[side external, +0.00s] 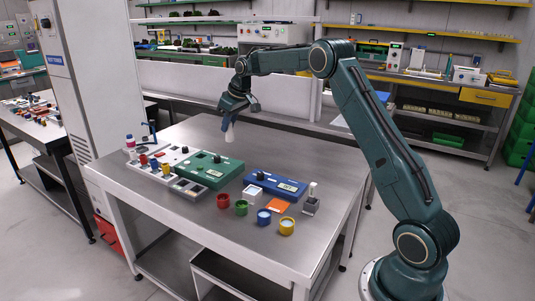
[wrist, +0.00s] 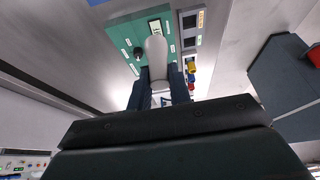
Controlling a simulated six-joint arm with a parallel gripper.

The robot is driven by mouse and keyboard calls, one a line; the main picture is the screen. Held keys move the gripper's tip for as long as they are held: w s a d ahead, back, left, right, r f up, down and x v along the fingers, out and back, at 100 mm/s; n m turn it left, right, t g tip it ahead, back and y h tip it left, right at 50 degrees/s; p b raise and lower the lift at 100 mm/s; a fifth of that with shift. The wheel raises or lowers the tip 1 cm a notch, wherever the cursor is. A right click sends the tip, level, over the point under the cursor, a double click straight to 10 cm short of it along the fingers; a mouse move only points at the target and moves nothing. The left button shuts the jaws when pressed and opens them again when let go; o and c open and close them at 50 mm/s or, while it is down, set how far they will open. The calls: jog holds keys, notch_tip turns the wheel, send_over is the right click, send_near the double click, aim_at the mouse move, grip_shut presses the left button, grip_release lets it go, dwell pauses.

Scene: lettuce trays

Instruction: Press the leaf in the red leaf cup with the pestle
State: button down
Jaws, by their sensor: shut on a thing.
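The red leaf cup (side external: 223,201) stands on the metal table, leftmost in a row of coloured cups. Its inside is too small to make out, so I cannot see the leaf. My gripper (side external: 231,112) is shut on the white pestle (side external: 229,132), which hangs nearly upright, well above the table and behind the red cup. In the wrist view the pestle (wrist: 156,55) sticks out between the fingers of my gripper (wrist: 160,92). The pestle is apart from every cup.
Green (side external: 241,208), blue (side external: 264,218) and yellow (side external: 287,227) cups stand right of the red one. A green device (side external: 209,171) and a blue device (side external: 275,187) lie behind. An orange square (side external: 277,206) and a grey stand (side external: 311,207) are at the right. The table's rear is clear.

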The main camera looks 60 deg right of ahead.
jog(key=shift+a+f, duration=0.1)
dwell(0.3)
jog(key=s+a+f, duration=0.2)
jog(key=a+f, duration=0.6)
jog(key=f, duration=0.3)
jog(key=shift+s+a+f, duration=0.15)
jog(key=shift+a+f, duration=0.1)
jog(key=shift+f, duration=0.2)
jog(key=shift+f, duration=1.95)
jog(key=shift+f, duration=1.3)
jog(key=shift+s+f, duration=0.1)
jog(key=shift+f, duration=0.35)
dwell(0.5)
jog(key=shift+r, duration=0.15)
notch_tip(320, 180, up, 6)
jog(key=shift+r, duration=0.25)
dwell(1.1)
